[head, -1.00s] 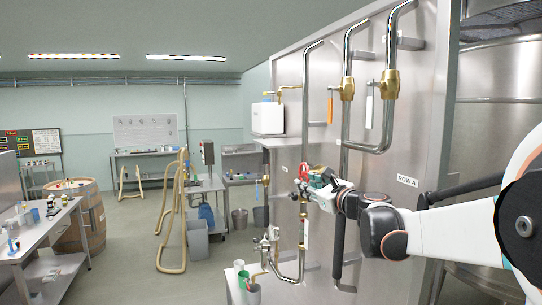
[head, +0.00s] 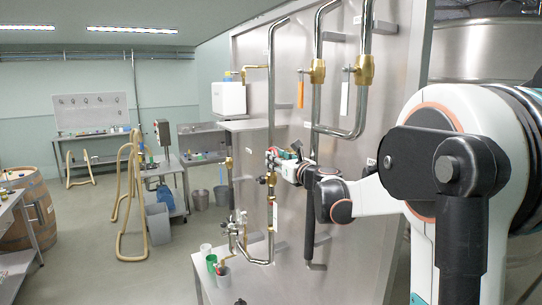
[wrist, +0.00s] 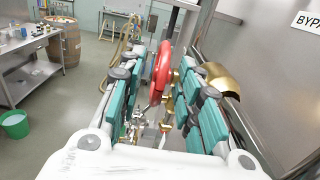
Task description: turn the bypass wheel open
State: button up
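The red bypass wheel (wrist: 162,72) is seen nearly edge-on in the wrist view, in front of a pipe with brass fittings. My gripper (wrist: 163,60) has its two teal-padded fingers apart, one on each side of the wheel. A gap shows between the wheel and the left finger; the right finger is closer, and I cannot tell whether it touches. In the head view my gripper (head: 275,157) is at the vertical pipe on the steel panel, and the wheel is small and mostly hidden there. A partly cut-off label reading "BYPA" (wrist: 310,20) is on the panel.
The steel panel (head: 345,190) carries several pipes and two brass valves, one with an orange lever (head: 300,93) and one with a white lever (head: 345,98). Cups (head: 212,262) stand on a low shelf below. Open floor lies to the left, with a grey bin (head: 158,222).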

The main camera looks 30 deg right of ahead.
jog(key=shift+w+a, duration=0.1)
jog(key=shift+w, duration=1.7)
jog(key=shift+c, duration=0.6)
grip_shut()
